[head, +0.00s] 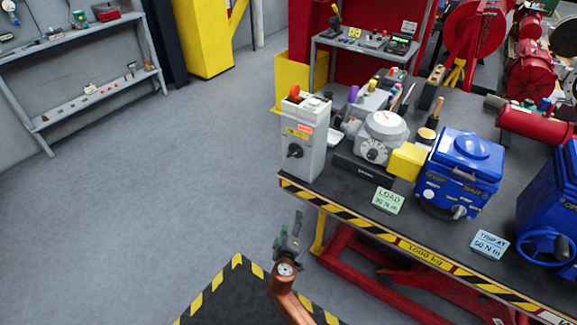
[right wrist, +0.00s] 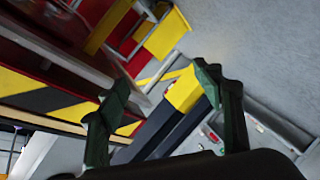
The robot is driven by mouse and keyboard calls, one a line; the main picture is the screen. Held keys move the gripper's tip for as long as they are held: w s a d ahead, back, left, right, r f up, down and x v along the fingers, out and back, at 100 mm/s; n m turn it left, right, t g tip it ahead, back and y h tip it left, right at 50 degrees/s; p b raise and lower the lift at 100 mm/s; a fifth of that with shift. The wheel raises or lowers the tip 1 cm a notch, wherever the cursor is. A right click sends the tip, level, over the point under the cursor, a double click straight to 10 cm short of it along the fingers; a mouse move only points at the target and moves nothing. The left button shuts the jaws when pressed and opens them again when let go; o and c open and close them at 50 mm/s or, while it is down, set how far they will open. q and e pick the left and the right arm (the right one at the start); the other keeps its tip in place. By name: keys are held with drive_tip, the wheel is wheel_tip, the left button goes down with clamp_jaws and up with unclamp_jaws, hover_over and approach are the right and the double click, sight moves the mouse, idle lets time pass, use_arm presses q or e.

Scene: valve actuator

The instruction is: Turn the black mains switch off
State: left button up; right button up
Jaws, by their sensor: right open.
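The black mains switch (head: 294,151) is a round rotary knob on the front of a grey upright box (head: 304,160). The box stands at the left front corner of the workbench (head: 335,192) and has orange and yellow labels. My right gripper (head: 297,222) is in front of and below the bench's left corner, apart from the knob. In the right wrist view the right gripper (right wrist: 163,85) has its two dark green fingers spread with nothing between them. The knob cannot be made out there. My left gripper is not in view.
Right of the box are a grey gauge unit (head: 382,138), a yellow block (head: 407,161), a green load card (head: 388,200) and a blue actuator (head: 460,172). The bench edge has a yellow-black stripe. A red frame (head: 365,275) is below. Open floor (head: 150,190) lies left.

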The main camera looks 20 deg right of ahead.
wheel_tip(320, 180, up, 16)
drive_tip(key=w+a+m+t+h+b, duration=0.2)
drive_tip(key=t+h, duration=0.1)
drive_tip(key=m+h+b, duration=0.1)
drive_tip(key=m+h, duration=0.1)
drive_tip(key=h, duration=0.1)
approach(292, 155)
drive_tip(key=w, duration=0.1)
drive_tip(key=shift+t, duration=0.4)
drive_tip(key=x, duration=0.7)
drive_tip(key=shift+s+d+f+b, duration=0.1)
drive_tip(key=shift+s+d+b, duration=0.05)
drive_tip(key=shift+d+b, duration=0.2)
drive_tip(key=shift+w+d, duration=0.3)
drive_tip(key=shift+w, duration=0.15)
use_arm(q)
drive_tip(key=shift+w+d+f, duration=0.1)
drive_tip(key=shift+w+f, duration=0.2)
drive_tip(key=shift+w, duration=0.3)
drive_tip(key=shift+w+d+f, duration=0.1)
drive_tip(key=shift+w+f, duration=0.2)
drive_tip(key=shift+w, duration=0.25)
use_arm(e)
drive_tip(key=shift+c, duration=0.7)
drive_tip(key=c, duration=1)
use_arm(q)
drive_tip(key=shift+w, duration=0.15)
